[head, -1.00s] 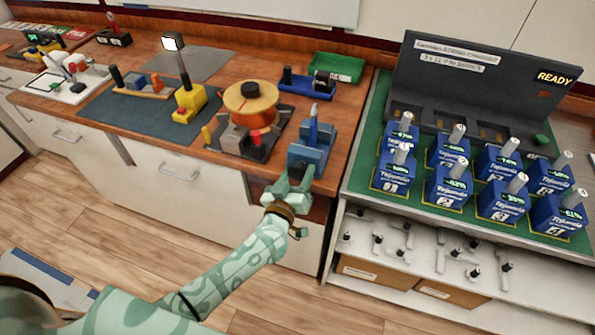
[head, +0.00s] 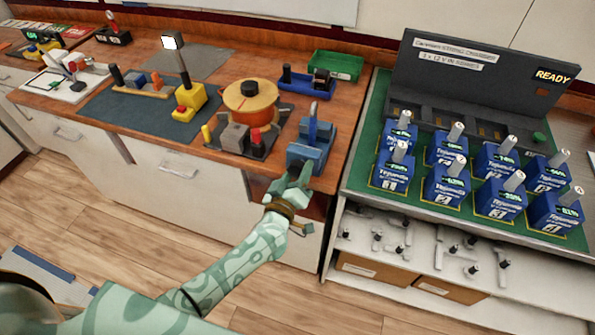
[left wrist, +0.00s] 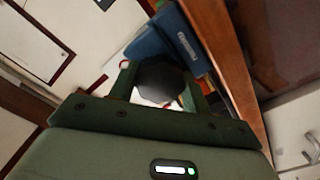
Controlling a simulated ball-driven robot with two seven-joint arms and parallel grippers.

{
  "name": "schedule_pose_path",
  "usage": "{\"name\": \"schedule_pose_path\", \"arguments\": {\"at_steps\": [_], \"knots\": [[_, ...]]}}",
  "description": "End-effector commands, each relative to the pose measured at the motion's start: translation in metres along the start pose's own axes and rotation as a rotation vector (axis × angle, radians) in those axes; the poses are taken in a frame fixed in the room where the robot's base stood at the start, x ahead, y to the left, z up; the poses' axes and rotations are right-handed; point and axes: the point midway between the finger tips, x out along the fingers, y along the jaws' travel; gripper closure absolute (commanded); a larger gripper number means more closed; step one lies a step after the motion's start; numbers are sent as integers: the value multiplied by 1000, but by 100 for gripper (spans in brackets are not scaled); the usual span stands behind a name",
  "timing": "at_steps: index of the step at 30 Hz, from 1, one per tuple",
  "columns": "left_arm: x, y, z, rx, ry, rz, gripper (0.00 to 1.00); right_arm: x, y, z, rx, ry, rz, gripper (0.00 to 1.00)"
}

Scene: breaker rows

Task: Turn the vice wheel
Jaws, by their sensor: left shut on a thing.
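The blue vice (head: 309,155) sits at the front edge of the wooden bench in the head view. It also shows in the left wrist view (left wrist: 165,42), beyond the fingers. The vice wheel (left wrist: 158,80) is a dark, round knob in the left wrist view, between the two fingers. My right gripper is not in view.
A yellow-orange spool (head: 250,100) stands left of the vice, with a green tray (head: 336,66) behind. On the right, a charging station (head: 450,90) reading READY has several blue battery packs (head: 446,181) before it. Drawers lie below the bench; floor in front is open.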

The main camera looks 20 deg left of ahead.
Motion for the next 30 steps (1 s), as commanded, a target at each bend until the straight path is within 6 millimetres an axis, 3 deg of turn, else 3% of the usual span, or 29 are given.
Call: {"name": "schedule_pose_path", "arguments": {"at_steps": [1, 3, 11, 16, 30], "knots": [[-1, -1, 1, -4, -3, -2, 49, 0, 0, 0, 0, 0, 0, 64], [-1, -1, 1, -4, -3, -2, 30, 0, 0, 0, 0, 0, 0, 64], [-1, 0, 0, -2, -1, -1, 30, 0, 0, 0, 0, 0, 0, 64], [-14, 0, 0, -2, -3, -2, 30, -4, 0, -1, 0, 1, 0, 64], [-132, 0, 1, -2, -5, -2, 30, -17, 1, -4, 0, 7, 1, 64]]}}
